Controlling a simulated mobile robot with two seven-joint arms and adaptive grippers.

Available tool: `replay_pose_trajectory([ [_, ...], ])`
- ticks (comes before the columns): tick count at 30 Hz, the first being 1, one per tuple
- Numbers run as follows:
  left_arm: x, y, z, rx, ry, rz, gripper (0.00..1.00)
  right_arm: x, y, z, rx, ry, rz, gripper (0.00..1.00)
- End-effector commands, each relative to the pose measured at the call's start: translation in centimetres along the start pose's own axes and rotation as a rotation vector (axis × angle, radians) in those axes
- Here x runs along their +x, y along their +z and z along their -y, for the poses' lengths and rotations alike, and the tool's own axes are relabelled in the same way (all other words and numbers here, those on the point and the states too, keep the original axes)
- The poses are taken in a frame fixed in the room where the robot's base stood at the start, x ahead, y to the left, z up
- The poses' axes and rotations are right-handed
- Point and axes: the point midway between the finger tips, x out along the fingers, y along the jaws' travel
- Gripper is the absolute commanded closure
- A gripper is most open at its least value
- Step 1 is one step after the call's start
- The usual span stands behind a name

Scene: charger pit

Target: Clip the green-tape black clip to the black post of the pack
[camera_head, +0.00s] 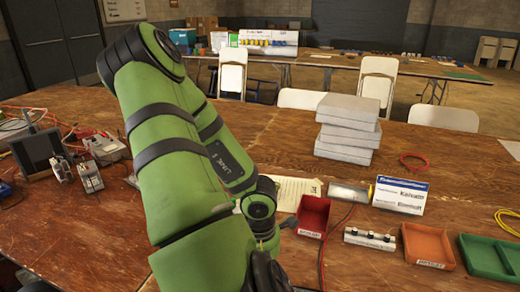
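I cannot make out the green-tape black clip or the black post of the pack in the head view. One of my green arms fills the middle of the picture and hides much of the table. A dark part of it reaches the bottom edge, and no gripper fingers show clearly. A thin red lead (321,262) runs down the table just right of my arm. Small grey devices (89,177) with red parts and cables stand at the left, by a dark-screened box (37,152).
Right of my arm are a red tray (313,216), a white strip with black knobs (369,239), an orange tray (428,246), a green tray (488,258), a silver cylinder (349,193) and a sign card (400,195). Grey boxes (346,133) are stacked behind. The front-left wood is bare.

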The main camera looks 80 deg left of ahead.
Motion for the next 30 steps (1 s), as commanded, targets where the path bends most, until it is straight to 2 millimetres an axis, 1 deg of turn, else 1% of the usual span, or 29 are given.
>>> replay_pose_trajectory([
  [17, 0.05, 0.02, -0.04, -0.001, 0.001, 0.001, 1.0, 0.54, 0.04, -0.03, 0.0, 0.001, 0.0, 0.6],
  [30, 0.01, 0.0, -0.03, 0.0, 0.0, 0.0, 1.0, 0.52, 0.04, -0.04, 0.0, 0.001, 0.0, 0.6],
])
